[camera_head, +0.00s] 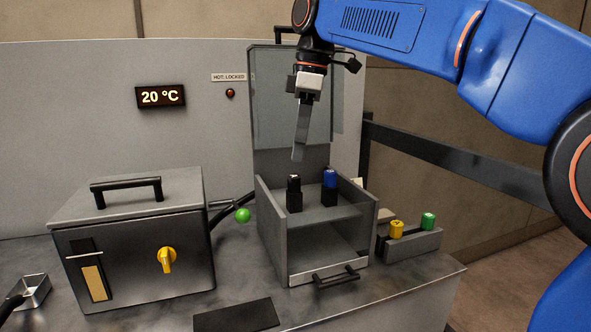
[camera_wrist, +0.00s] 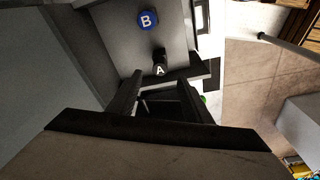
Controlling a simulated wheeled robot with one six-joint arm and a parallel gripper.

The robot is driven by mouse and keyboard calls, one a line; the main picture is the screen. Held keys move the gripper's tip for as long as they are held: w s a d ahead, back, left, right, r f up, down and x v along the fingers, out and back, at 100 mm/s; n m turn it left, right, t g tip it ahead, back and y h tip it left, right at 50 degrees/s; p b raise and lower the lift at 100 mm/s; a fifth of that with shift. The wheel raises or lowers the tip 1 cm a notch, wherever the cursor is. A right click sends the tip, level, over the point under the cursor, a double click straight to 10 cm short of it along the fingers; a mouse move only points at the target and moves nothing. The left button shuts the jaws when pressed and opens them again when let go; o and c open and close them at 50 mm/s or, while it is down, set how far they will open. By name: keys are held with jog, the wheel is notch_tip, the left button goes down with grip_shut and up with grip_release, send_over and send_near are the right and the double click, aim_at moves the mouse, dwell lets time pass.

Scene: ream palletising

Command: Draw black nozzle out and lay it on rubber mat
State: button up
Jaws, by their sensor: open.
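The black nozzle (camera_head: 294,193) stands upright on the shelf of the open grey cabinet, at the left. In the wrist view it is marked A (camera_wrist: 159,68). The blue nozzle (camera_head: 329,181) stands to its right, marked B in the wrist view (camera_wrist: 148,20). My gripper (camera_head: 299,155) is open and empty above the cabinet, pointing down, apart from the black nozzle. In the wrist view my gripper (camera_wrist: 160,95) has its dark fingers spread just below nozzle A. The rubber mat (camera_head: 236,316) lies bare on the bench at the front.
The cabinet's raised door (camera_head: 290,105) stands behind my gripper, and its side walls (camera_head: 270,225) flank the nozzles. A grey box (camera_head: 130,245) with a yellow knob stands left. A small rack (camera_head: 412,244) with yellow and green pieces stands right. The display reads 20 °C (camera_head: 160,97).

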aim_at(294, 176)
jog(key=shift+a+f, duration=0.25)
jog(key=shift+f, duration=1.3)
jog(key=shift+a+f, duration=0.2)
jog(key=shift+f, duration=1.3)
grip_shut()
jog(key=shift+r, duration=0.1)
jog(key=shift+r, duration=2.7)
jog(key=shift+r, duration=2)
